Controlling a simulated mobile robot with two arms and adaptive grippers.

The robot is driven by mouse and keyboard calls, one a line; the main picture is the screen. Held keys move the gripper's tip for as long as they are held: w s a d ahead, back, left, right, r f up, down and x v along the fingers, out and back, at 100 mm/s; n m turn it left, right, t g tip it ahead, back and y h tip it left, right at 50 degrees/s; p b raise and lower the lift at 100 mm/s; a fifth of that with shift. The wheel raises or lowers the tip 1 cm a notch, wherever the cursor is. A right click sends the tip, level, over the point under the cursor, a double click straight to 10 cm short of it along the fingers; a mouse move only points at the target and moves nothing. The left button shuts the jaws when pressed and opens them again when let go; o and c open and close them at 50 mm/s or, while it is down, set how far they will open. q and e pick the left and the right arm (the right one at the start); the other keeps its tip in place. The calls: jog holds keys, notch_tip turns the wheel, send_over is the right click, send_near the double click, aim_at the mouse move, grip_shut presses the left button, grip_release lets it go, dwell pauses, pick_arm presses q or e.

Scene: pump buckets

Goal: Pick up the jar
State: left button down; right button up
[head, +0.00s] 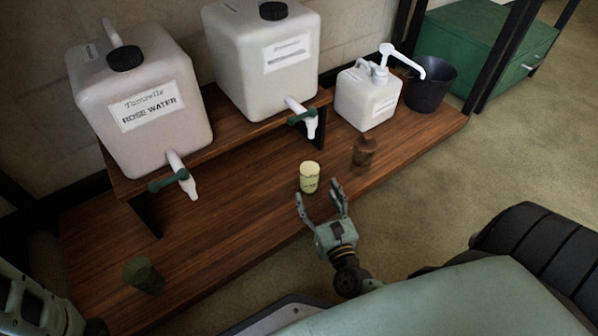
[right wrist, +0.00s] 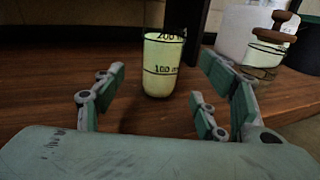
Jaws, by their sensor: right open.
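A small pale yellow-green jar (head: 310,177) stands upright on the wooden shelf near its front edge. It shows dark volume marks in the right wrist view (right wrist: 162,68). My right gripper (head: 317,193) is open, its fingers pointing at the jar from the front. In the right wrist view the jar stands beyond and between the spread fingers, with nothing held. A second small vessel, brown in the head view (head: 364,152), stands to the right; in the right wrist view it looks like glass with a brown top (right wrist: 268,47). My left gripper cannot be made out.
A dark green vessel (head: 143,275) stands at the shelf's left front. Two large tapped containers (head: 140,105) (head: 262,60) stand on a raised step behind. A white pump container (head: 366,100) and a black bucket (head: 430,86) stand at the right. The shelf (head: 250,200) around the jar is clear.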

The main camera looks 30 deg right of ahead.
aim_at(313, 182)
jog(key=b+x, duration=0.1)
jog(key=x, duration=0.1)
jog(key=b+x, duration=0.1)
jog(key=x, duration=0.1)
jog(key=b+x, duration=0.1)
jog(key=x, duration=0.1)
jog(key=shift+w+d+r, duration=0.15)
jog(key=shift+w+r, duration=0.1)
jog(key=shift+r, duration=0.15)
jog(key=shift+w, duration=0.35)
jog(key=shift+r, duration=0.1)
grip_shut()
